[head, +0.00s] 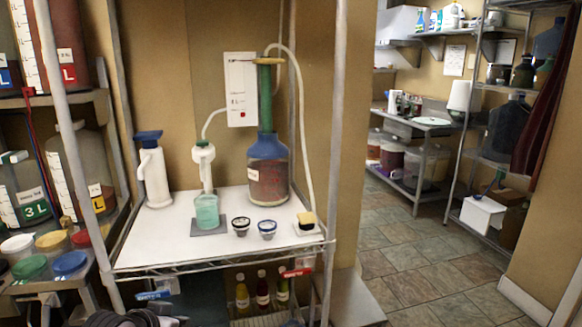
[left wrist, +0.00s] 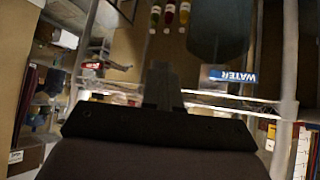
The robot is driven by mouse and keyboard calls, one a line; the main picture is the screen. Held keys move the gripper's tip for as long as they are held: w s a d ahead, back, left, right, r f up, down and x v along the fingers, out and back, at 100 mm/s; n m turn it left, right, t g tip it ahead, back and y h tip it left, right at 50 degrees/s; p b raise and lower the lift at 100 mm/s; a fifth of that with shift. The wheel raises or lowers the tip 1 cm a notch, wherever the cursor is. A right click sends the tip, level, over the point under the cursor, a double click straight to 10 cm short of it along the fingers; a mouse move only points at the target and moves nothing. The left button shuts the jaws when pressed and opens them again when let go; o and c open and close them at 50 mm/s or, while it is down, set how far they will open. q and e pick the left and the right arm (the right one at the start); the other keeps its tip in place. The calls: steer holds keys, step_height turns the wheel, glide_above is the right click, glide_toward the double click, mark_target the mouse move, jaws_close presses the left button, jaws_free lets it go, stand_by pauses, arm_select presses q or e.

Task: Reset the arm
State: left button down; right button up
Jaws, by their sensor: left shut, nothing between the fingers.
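My left gripper (head: 150,317) shows only partly at the bottom edge of the head view, in front of and below the white work shelf (head: 150,240). In the left wrist view its dark fingers (left wrist: 162,80) are together with nothing between them. Nothing touches the fingertips there. The rest of my left arm is mostly outside the head view. My right gripper is in neither view.
The shelf holds a white pump bottle (head: 153,175), a green cup (head: 207,211), two small jars and a blue-topped jug (head: 268,170). A metal post (head: 333,150) stands at its right. Bottles (head: 262,290) stand below. Open tiled floor (head: 420,260) lies right.

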arm_select(q)
steer(key=s+d+f, duration=0.1)
steer(key=s+f, duration=0.6)
steer(key=s, duration=0.6)
steer(key=s+d+f+t, duration=0.1)
steer(key=s+f, duration=0.6)
steer(key=s, duration=0.5)
steer(key=shift+s+d+f+t, duration=0.3)
steer(key=shift+s+d+f, duration=0.05)
